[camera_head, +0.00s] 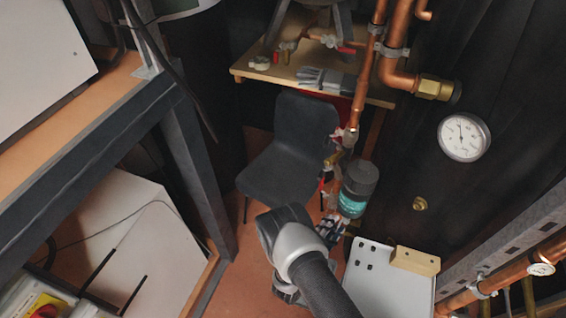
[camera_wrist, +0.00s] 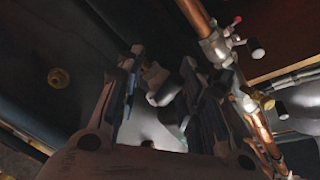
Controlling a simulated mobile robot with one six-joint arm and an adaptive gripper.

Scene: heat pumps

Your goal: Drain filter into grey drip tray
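The filter (camera_head: 358,190) is an upright canister with a dark cap and a teal band, set in the copper pipework right of centre. My gripper (camera_head: 332,228) is just below and left of it in the head view, partly hidden by my arm. In the wrist view, my gripper (camera_wrist: 160,65) has its fingers apart, with a grey fitting (camera_wrist: 158,88) showing between or beyond them. I cannot tell whether the fingers touch it. No grey drip tray can be made out for certain; a pale grey panel (camera_head: 385,285) with holes is at lower right.
A dark chair (camera_head: 290,150) stands behind my gripper. A wooden table (camera_head: 270,72) with gloves (camera_head: 322,78) is at the back. Copper pipes (camera_head: 398,45) and a round gauge (camera_head: 464,137) are on the right. A metal-framed bench (camera_head: 190,150) is on the left.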

